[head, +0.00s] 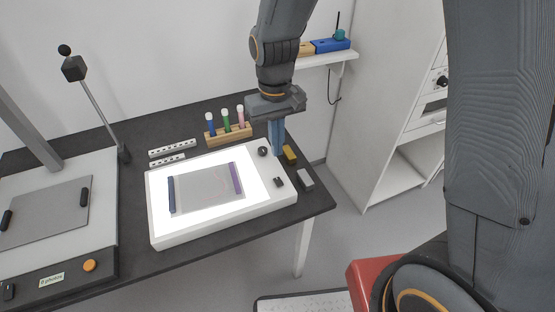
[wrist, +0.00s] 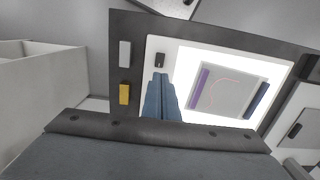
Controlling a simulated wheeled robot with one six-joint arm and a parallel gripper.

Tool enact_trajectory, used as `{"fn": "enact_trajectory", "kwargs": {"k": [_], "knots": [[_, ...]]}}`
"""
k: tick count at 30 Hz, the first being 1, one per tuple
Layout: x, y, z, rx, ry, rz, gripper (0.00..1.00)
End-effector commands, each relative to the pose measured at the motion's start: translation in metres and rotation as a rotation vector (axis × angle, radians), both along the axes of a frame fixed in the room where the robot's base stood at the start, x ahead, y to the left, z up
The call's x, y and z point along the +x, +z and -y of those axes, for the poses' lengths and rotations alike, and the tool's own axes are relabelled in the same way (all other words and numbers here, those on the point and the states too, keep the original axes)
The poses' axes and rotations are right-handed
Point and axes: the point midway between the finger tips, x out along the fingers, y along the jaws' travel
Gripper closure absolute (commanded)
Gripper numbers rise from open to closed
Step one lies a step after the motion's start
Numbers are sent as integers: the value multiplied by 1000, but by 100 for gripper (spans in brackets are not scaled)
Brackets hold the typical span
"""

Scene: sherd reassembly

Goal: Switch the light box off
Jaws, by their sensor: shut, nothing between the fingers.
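The light box (head: 220,232) is a white slab on the dark table, and its panel glows bright white. A small dark switch (head: 279,182) sits on its right-hand strip, with a round dark knob (head: 262,151) farther back on that strip. The switch also shows in the wrist view (wrist: 160,60), just beyond my fingertips. My gripper (head: 278,152) points down at the box's back right, beside the knob in the picture. Its blue fingers (wrist: 161,78) are together and empty. They appear apart from the switch; their height above the box is unclear. The knob is hidden in the wrist view.
A translucent sheet (head: 205,190) with blue and purple edge bars lies on the panel. A yellow block (head: 290,154) and a grey block (head: 305,180) lie right of the box. A wooden rack (head: 228,134) of coloured markers stands behind. A photo stand (head: 60,250) is left.

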Motion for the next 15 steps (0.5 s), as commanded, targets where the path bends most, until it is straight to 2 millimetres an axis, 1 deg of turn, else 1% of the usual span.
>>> {"fn": "enact_trajectory", "kwargs": {"k": [1,3,6,10,15], "knots": [[2,8,-1,2,0,5,100],[3,17,-1,1,0,3,100],[4,27,-1,1,0,2,100],[4,34,-1,0,0,0,100],[4,35,-1,0,0,0,100]]}}
